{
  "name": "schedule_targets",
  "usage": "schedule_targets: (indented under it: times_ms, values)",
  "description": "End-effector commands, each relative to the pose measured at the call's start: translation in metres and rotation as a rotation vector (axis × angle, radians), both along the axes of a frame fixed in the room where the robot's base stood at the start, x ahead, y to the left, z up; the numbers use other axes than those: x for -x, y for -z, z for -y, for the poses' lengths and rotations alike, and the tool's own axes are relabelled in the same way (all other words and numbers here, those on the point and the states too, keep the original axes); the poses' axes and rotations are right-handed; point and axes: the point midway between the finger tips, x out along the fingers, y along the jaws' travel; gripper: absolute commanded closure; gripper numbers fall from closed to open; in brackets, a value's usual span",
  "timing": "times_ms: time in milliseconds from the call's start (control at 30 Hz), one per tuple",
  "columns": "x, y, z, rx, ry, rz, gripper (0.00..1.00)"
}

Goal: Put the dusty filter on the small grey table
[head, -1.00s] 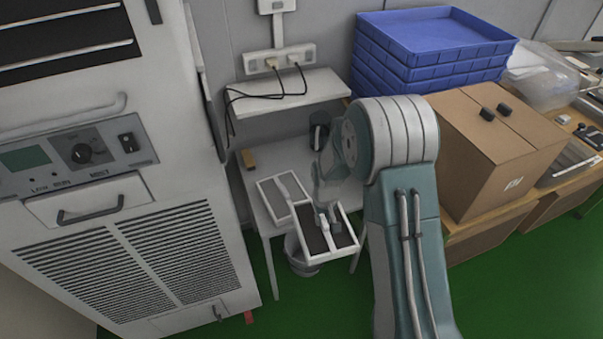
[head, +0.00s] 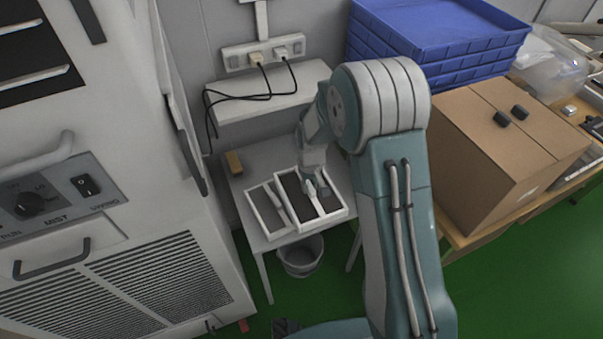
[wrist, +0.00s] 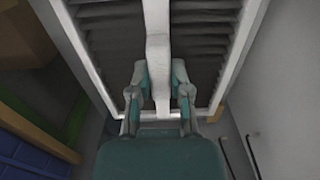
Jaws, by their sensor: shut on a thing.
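The dusty filter (head: 298,203), a white frame with dark panels and a white middle bar, is over the front right of the small grey table (head: 268,158). I cannot tell whether it rests on the tabletop or hangs just above it. My gripper (head: 313,188) is shut on its middle bar. The wrist view shows the two fingers (wrist: 160,92) on either side of that bar, with the filter's dark slats (wrist: 208,45) around them. A second, paler white-framed filter (head: 262,212) lies on the table, just left of the dusty one.
A small yellowish block (head: 234,162) sits at the table's back left. A grey bin (head: 300,258) stands below the table front. A wall shelf (head: 262,105) with cables overhangs the back. A large white machine (head: 150,240) stands left; a cardboard box (head: 480,165) and blue trays (head: 440,30) stand right.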

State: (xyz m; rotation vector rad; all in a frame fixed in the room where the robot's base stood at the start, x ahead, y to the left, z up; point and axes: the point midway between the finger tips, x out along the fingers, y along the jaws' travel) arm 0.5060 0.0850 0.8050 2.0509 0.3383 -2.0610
Motion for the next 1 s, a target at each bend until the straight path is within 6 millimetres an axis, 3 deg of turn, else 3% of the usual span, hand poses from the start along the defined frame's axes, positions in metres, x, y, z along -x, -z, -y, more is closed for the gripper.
schedule_targets:
  times_ms: [400, 600, 900, 1000]
  values:
    - [-0.067, 0.04, 0.056, 0.002, 0.006, -0.002, 1.0]
    - [-0.088, 0.076, 0.072, 0.002, 0.003, -0.003, 1.0]
    - [-0.102, 0.097, 0.085, 0.001, 0.003, -0.001, 1.0]
    - [-0.102, 0.113, 0.084, 0.002, 0.002, -0.004, 1.0]
